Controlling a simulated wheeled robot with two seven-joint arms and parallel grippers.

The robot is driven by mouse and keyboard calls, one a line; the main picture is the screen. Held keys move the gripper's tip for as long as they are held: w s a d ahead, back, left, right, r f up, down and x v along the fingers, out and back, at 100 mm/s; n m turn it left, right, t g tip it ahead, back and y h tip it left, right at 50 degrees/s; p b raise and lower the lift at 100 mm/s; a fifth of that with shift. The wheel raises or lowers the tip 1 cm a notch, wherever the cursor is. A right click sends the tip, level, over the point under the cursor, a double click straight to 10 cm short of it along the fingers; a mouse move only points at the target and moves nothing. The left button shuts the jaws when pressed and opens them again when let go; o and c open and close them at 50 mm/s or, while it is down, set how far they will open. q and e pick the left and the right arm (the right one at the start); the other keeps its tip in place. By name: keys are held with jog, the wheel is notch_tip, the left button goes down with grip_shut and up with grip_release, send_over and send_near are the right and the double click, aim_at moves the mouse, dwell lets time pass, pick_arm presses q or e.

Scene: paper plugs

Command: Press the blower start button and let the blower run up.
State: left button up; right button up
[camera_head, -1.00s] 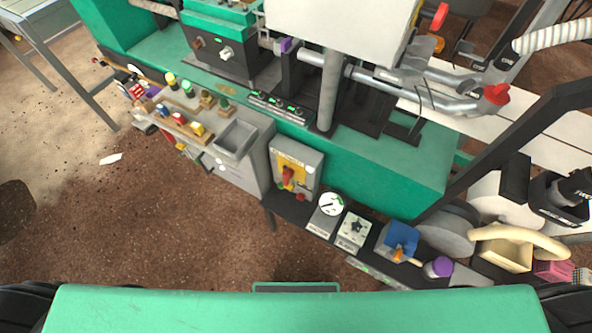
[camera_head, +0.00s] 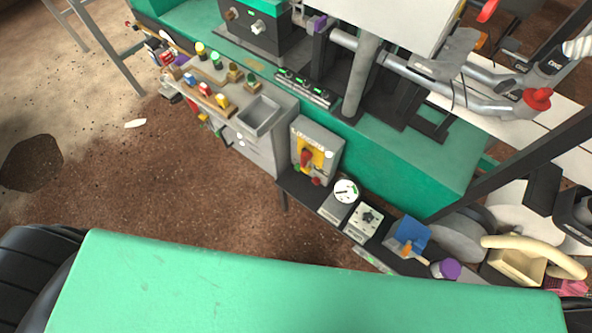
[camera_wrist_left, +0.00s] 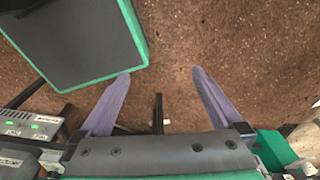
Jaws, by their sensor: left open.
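A grey control box (camera_head: 318,148) with a yellow panel and a red rotary handle (camera_head: 306,157) stands on the dark shelf along the green machine in the head view. A small green button (camera_head: 296,168) sits at its lower left and a red button (camera_head: 316,181) at its lower edge. The lettering is too small to read, so I cannot confirm which is the blower start. My left gripper (camera_wrist_left: 160,76) shows in the left wrist view with two purple fingers apart and nothing between them, above brown floor. It is not in the head view. My right gripper is not in view.
A round gauge (camera_head: 345,191) and a grey dial box (camera_head: 364,221) stand to the right of the control box. A grey sink (camera_head: 259,115) is to the left.

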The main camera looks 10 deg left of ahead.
pick_arm(q)
grip_shut()
dwell(1.3)
dwell(0.4)
